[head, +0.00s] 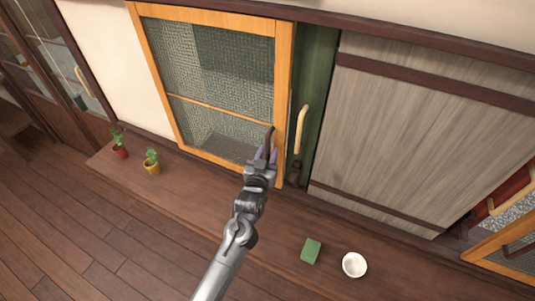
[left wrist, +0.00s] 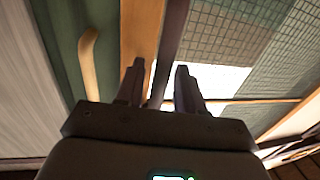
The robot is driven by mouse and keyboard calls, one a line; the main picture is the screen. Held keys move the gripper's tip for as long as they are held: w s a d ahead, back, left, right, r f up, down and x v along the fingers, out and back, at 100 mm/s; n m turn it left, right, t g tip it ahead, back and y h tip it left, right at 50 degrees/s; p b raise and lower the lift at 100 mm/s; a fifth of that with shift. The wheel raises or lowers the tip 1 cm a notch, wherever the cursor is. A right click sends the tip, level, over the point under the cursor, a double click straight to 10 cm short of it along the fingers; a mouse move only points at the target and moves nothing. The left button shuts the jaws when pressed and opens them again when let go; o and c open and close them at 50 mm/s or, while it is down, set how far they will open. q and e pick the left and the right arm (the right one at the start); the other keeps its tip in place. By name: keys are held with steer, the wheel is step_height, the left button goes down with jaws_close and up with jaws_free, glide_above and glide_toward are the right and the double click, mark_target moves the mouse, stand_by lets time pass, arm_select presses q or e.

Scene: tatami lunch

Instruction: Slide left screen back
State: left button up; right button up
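The left screen, an orange-framed sliding panel with textured glass (head: 284,60), stands upright behind the low wooden ledge. A dark upright handle (head: 269,138) is on its right part; it also shows in the left wrist view (left wrist: 174,30). My left gripper (head: 266,154) is at the lower part of this handle. In the left wrist view its two fingers (left wrist: 158,82) are apart, with the dark handle between them and gaps beside it. Whether a finger touches the handle cannot be told. My right gripper is not in view.
A green panel (head: 318,60) with a pale curved handle (head: 301,128) is just right of the screen, then a grey wood panel (head: 410,120). On the ledge (head: 205,195) are a red-potted plant (head: 120,151), a yellow-potted plant (head: 152,167), a green block (head: 311,251) and a white bowl (head: 354,265).

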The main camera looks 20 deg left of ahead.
arm_select(q)
steer(key=shift+w, duration=0.1)
steer(key=shift+c, duration=0.3)
jaws_close()
